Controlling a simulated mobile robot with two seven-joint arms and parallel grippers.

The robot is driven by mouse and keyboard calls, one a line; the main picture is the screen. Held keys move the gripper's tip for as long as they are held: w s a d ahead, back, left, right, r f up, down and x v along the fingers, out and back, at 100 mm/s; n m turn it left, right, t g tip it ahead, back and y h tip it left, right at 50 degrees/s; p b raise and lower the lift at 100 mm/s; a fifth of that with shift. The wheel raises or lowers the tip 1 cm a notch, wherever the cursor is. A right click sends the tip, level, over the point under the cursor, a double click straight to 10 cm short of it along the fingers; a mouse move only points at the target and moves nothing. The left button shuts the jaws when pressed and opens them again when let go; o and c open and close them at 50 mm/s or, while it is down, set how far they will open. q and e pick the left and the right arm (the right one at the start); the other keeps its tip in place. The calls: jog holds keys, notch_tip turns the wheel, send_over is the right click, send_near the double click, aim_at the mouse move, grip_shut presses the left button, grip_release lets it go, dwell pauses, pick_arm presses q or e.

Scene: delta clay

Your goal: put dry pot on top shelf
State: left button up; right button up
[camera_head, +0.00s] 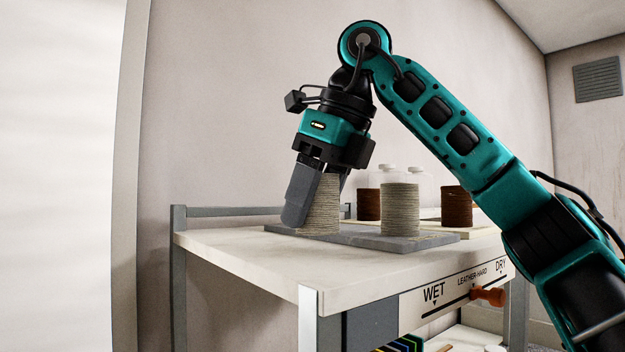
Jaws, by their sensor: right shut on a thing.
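My right gripper (315,205) reaches down from above and is shut on a pale, ridged clay pot (324,212). One dark finger covers the pot's left side. The held pot is upright, low over the left end of a grey board (350,236); I cannot tell whether it touches. A second pale ridged pot (399,210) stands on the board to its right. A dark brown ridged pot (368,204) stands behind, and another brown pot (457,206) stands farther right. My left gripper is not in view.
The pale shelf top (240,252) is bare at its front left. White bottles (412,182) stand at the back. The front panel (440,292) reads WET, LEATHER-HARD, DRY, with an orange knob (490,296) at its right. A lower shelf holds partly hidden things.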

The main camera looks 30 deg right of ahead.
jog(key=shift+f, duration=0.5)
jog(key=shift+f+b, duration=0.4)
jog(key=shift+f, duration=0.15)
jog(key=o, duration=1.3)
jog(key=shift+c, duration=0.2)
jog(key=v, duration=1.3)
jog(key=shift+p, duration=0.4)
jog(key=shift+f, duration=0.1)
